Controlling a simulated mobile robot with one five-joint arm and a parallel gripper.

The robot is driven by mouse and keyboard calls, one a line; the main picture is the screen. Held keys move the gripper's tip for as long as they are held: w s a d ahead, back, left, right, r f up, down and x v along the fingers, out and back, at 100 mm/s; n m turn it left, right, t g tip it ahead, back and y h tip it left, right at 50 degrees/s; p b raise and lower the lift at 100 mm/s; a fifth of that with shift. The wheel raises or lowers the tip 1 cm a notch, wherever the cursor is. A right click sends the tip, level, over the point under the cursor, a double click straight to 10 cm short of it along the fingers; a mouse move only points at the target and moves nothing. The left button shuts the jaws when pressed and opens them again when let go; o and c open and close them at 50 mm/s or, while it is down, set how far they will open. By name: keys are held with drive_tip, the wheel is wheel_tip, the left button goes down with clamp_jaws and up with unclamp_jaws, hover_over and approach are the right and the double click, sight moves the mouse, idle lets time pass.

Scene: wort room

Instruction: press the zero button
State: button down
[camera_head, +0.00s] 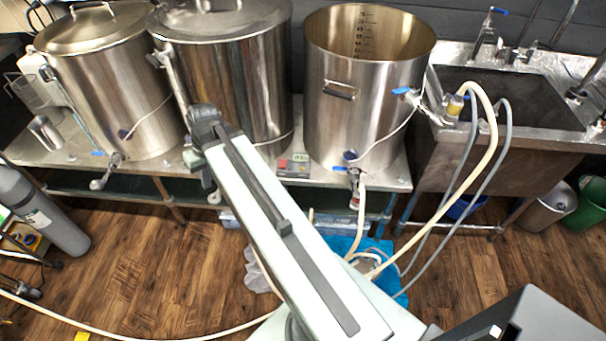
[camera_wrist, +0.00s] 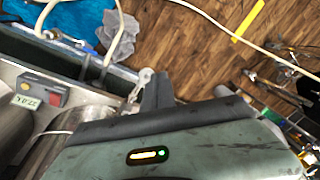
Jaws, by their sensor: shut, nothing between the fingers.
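A small grey box (camera_head: 293,165) with a display and a red part stands on the steel bench between the middle kettle and the open kettle. It also shows at the left in the wrist view (camera_wrist: 42,88), with a greenish lit display and a red button. No label naming the zero button can be read. My gripper (camera_wrist: 157,88) is shut and empty in the wrist view, to the right of the box and apart from it. In the head view my arm reaches to the left of the box, and the fingertips are mostly hidden.
The steel bench (camera_head: 392,172) carries a lidded kettle (camera_head: 110,90), a second lidded kettle (camera_head: 240,85) and an open kettle (camera_head: 355,110). Valves and hoses jut out in front. A sink (camera_head: 510,95) stands at right. A blue mat (camera_head: 345,246) and hoses lie on the floor.

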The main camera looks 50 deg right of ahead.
drive_tip(key=d+f+m+t+y+b, duration=0.15)
drive_tip(key=d+f+b, duration=0.25)
drive_tip(key=d, duration=0.5)
drive_tip(key=d+f+m+t+b, duration=0.1)
drive_tip(key=d+f+t+b, duration=0.2)
drive_tip(key=d, duration=0.7)
drive_tip(key=m+t+h+b, duration=0.1)
drive_tip(key=m+t+b, duration=0.15)
drive_tip(key=b, duration=0.45)
hover_over(305, 169)
wheel_tip(305, 169, down, 2)
drive_tip(key=shift+f+t, duration=0.1)
drive_tip(key=shift+t, duration=0.3)
wheel_tip(305, 169, down, 9)
drive_tip(key=b, duration=0.8)
drive_tip(key=shift+a+b, duration=0.1)
drive_tip(key=shift+b, duration=0.2)
drive_tip(key=shift+f+b, duration=0.3)
drive_tip(key=shift+b, duration=0.1)
